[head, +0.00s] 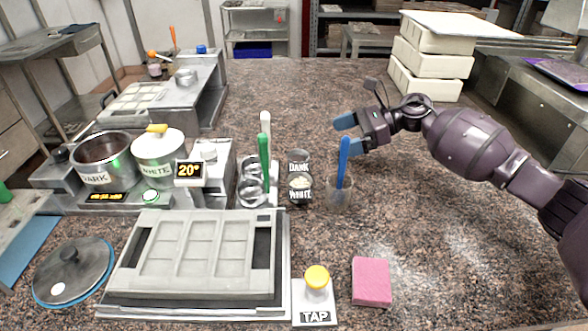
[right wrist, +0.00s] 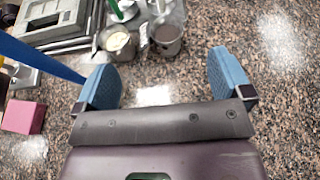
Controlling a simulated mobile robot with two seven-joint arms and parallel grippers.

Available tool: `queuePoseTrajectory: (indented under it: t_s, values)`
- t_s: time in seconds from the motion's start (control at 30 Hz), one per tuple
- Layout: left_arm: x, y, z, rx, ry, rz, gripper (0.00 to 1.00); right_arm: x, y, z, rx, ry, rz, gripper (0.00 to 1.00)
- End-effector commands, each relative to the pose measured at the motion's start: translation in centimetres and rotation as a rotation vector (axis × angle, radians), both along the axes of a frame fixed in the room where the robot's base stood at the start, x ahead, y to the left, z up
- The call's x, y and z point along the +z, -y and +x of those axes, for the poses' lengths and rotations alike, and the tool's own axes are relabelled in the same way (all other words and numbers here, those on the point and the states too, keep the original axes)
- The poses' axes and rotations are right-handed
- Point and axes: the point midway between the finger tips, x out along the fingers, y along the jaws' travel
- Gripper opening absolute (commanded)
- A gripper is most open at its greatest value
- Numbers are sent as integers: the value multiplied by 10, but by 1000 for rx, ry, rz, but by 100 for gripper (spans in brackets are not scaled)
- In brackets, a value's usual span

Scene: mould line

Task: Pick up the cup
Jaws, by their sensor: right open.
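Two small labelled cups stand close together in the middle of the counter in the head view, a DARK cup (head: 300,160) behind and a WHITE cup (head: 299,187) in front. In the right wrist view, one cup with pale contents (right wrist: 118,42) and one with dark contents (right wrist: 166,38) stand beyond my fingers. My left gripper is not in view.
A mould tray (head: 190,290), a TAP button (head: 317,280) and a pink sponge (head: 371,281) lie at the front. Melting pots (head: 103,165) stand left. White blocks (head: 430,65) are stacked at the back right. The counter (head: 445,240) right of the sponge is clear.

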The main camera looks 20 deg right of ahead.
Motion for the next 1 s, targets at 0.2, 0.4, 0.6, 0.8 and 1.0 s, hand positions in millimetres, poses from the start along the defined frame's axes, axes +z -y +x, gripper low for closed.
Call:
queuePoseTrajectory:
  t_s: [0.2, 0.4, 0.6, 0.8, 1.0]
  values:
    - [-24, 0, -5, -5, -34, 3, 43, -47, 0, 1, -1, -45, 0, 97]
    - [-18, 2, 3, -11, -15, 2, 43, -51, -8, 4, 0, -46, 2, 97]
    - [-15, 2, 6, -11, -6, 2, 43, -60, -32, 11, 1, -45, 2, 97]
    - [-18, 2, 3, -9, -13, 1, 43, -68, -49, 16, -1, -45, 0, 97]
    - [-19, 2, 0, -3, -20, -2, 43, -74, -62, 19, 1, -46, 2, 97]
